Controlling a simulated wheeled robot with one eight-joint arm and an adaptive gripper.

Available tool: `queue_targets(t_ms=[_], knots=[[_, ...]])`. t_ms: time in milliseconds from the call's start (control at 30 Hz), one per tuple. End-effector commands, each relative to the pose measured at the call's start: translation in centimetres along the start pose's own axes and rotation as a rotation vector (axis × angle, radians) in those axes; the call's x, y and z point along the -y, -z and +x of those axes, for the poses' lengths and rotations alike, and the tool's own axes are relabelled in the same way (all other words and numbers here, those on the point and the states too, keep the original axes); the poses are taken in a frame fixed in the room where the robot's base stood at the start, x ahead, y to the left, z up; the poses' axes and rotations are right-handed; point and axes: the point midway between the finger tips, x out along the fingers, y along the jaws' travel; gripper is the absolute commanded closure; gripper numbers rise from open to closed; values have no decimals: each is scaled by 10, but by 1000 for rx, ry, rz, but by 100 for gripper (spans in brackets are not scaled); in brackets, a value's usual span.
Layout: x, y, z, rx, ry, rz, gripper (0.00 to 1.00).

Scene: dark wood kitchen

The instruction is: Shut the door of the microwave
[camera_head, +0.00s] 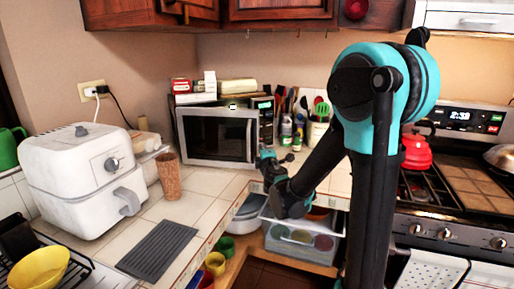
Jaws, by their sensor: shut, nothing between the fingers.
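The microwave (262,121) stands on the counter in the back corner, with its control panel at the right of its front. Its silver-framed door (215,137) has a dark window and a vertical handle on the right side. The door looks flush or nearly flush with the front; I cannot tell whether a small gap is left. My gripper (268,158) is small in view, in front of and just below the right end of the microwave. It is shut and empty. I cannot tell whether it touches the door.
A white air fryer (75,165) and a brown cup (168,177) stand on the left counter. Bottles and a utensil holder (318,132) are right of the microwave. A red kettle (416,152) is on the stove. Boxes (196,88) lie on the microwave. Open shelves with bins are below.

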Motion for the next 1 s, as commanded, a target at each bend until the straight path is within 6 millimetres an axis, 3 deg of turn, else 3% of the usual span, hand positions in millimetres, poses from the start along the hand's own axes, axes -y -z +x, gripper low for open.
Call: queue_targets(t_ms=[300, 567, 767, 1000], knots=[[0, -36, -45, 2, 0, 0, 100], [0, -46, -59, 3, 1, 0, 100], [10, -19, -51, 61, 14, -5, 100], [26, 32, -54, 198, 11, -12, 100]])
